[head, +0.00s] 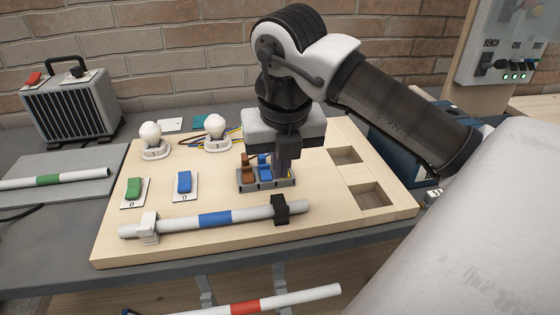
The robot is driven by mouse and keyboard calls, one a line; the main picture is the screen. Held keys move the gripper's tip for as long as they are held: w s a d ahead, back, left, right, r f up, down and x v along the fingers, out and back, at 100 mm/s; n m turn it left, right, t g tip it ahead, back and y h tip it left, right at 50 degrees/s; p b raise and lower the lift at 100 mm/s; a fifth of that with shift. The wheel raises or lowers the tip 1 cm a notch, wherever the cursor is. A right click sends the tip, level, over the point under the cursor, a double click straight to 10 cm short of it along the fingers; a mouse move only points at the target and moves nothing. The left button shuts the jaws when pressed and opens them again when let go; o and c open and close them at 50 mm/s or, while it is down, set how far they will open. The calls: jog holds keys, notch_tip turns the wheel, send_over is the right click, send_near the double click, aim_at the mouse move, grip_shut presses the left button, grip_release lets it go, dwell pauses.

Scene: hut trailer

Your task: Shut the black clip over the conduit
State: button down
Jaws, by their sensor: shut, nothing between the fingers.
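The black clip (280,211) sits at the right end of the white conduit (250,213) with the blue band, on the wooden board. Its dark upper part stands up above the conduit. I cannot tell whether it is fully closed. A white clip (149,228) holds the conduit's left end. My gripper (281,176) points down, its fingers together and empty, behind and above the black clip. It is at the right part of the grey terminal block (266,187) and partly hides it. I cannot tell whether it touches the block.
The block has a brown lever (248,168) and a blue lever (264,167). Green (135,189) and blue (183,183) switches and two bulbs (151,135) stand on the left. Two square recesses (371,195) lie right. A red-banded conduit (262,304) is in front, below.

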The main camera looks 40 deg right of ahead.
jog(key=shift+r, duration=0.1)
notch_tip(320, 180, up, 6)
jog(key=p, duration=0.3)
dwell(0.8)
dwell(0.5)
